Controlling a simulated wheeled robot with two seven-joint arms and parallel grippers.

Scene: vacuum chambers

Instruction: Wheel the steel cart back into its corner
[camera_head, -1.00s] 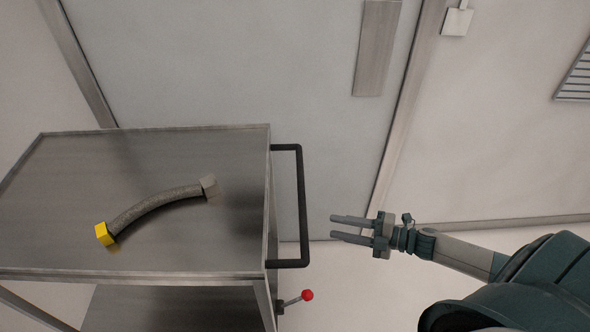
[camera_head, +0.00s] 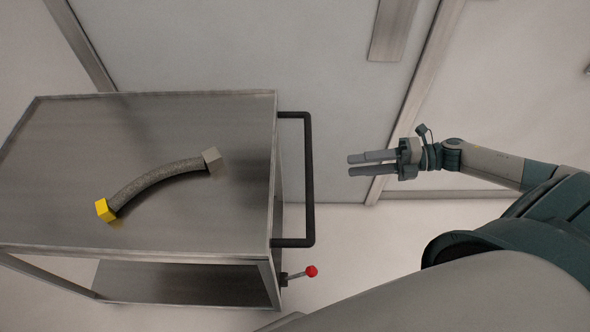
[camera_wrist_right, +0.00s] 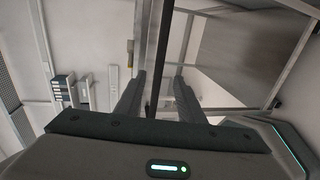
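The steel cart (camera_head: 60,135) stands at the left in the head view, with a flat top and a lower shelf (camera_head: 185,283). Its black handle (camera_head: 309,180) is on its right side. My right gripper (camera_head: 350,164) is open and empty, to the right of the handle and apart from it. In the right wrist view the black handle bar (camera_wrist_right: 160,55) shows between the two open fingers (camera_wrist_right: 157,88), beyond their tips. The cart frame (camera_wrist_right: 225,105) also shows there. My left gripper is not in view.
A curved grey hose (camera_head: 155,180) with a yellow end lies on the cart top. A lever with a red knob (camera_head: 311,271) sticks out below the handle. A pale panel wall (camera_head: 250,45) stands behind the cart. Light floor (camera_head: 345,225) is clear right of the handle.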

